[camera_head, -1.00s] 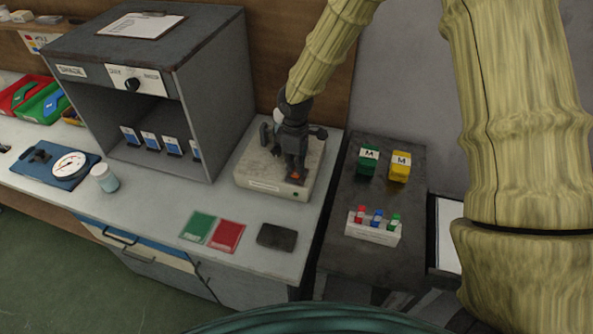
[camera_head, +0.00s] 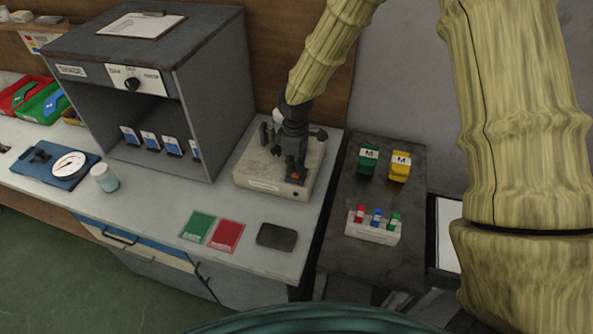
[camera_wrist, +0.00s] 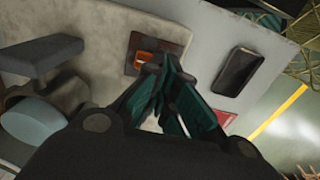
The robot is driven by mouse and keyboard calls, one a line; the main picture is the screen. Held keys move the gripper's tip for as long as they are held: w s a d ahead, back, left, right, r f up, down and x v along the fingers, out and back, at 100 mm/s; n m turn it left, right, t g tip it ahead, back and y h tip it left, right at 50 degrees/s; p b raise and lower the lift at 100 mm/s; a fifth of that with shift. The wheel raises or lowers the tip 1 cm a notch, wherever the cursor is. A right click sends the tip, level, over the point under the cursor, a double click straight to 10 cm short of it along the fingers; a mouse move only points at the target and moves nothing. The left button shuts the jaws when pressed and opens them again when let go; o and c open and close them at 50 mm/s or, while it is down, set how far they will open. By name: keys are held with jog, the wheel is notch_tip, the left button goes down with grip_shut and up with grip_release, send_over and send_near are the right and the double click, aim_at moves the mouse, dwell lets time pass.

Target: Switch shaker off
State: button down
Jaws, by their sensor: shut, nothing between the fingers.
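The shaker (camera_head: 262,168) is a cream, box-shaped unit on the white bench, right of the grey cabinet. A small orange-red switch (camera_head: 295,179) sits on a dark plate at its front right corner. My gripper (camera_head: 294,172) is shut and empty, pointing down right at the switch. In the wrist view the closed fingertips (camera_wrist: 155,68) are at the lower edge of the orange switch (camera_wrist: 146,58); I cannot tell whether they touch it. The fingers hide part of the switch plate, and which way the switch is set is not clear.
A black flat pad (camera_head: 277,237) and green (camera_head: 198,226) and red (camera_head: 226,236) cards lie in front of the shaker. A dark side table (camera_head: 345,215) on the right bears green and yellow M blocks and a small rack. The grey cabinet (camera_head: 215,110) stands close on the left.

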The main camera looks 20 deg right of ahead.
jog(key=shift+f+b, duration=0.35)
jog(key=shift+f, duration=0.45)
dwell(0.6)
jog(key=shift+r+p, duration=2.85)
jog(key=shift+r, duration=0.7)
jog(key=shift+s, duration=0.1)
